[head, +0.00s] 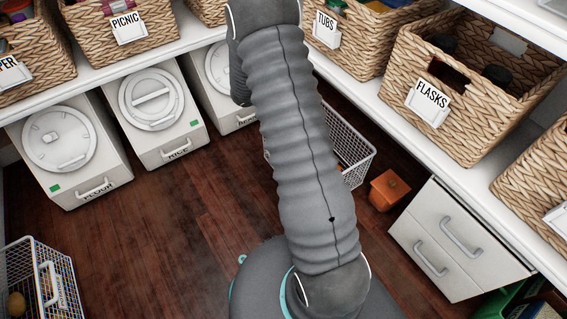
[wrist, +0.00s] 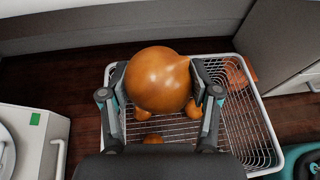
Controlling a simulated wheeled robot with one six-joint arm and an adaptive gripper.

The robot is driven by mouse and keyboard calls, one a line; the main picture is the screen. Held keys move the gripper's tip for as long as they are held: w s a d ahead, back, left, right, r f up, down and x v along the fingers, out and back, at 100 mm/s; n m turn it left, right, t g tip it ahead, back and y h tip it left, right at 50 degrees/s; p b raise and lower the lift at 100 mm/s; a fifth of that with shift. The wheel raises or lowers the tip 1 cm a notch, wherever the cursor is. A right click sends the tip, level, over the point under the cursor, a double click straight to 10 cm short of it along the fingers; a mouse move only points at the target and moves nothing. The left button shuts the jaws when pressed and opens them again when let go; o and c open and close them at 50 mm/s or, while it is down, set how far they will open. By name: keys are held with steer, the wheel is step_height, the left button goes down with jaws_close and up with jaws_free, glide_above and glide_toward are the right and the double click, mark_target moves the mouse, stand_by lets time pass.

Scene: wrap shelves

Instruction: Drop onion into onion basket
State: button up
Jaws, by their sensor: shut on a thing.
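The onion (wrist: 158,82), round and orange-brown with a pointed tip, is held between the two fingers of my gripper (wrist: 163,78) in the wrist view. A white wire basket (wrist: 262,108) lies below it, and the onion appears over the basket's inside. Similar orange-brown shapes (wrist: 153,138) show below the held onion, partly hidden by it and my gripper. In the head view the wire basket (head: 352,146) is partly behind my arm. My gripper and the held onion are hidden there.
A small orange-brown box (head: 388,190) stands on the floor right of the basket. White drawers (head: 462,245) are at right. Flour (head: 68,150) and rice (head: 155,108) bins stand at left. Another wire basket (head: 45,285) is at lower left. Wicker baskets line the shelves above. Middle-left floor is clear.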

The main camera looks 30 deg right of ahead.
steer(key=s+d+f+m+g+b, duration=0.1)
steer(key=s+f+m+g, duration=0.1)
steer(key=f, duration=0.3)
steer(key=s+d+f+m+g+y+b, duration=0.1)
steer(key=s+d+f+m+g+b, duration=0.1)
steer(key=s+f+m+g, duration=0.1)
steer(key=shift+s+d+f+g+y, duration=0.15)
steer(key=shift+s+f+g+y, duration=0.25)
steer(key=shift+f, duration=0.5)
steer(key=o, duration=1.3)
steer(key=v, duration=1.2)
steer(key=shift+f, duration=0.1)
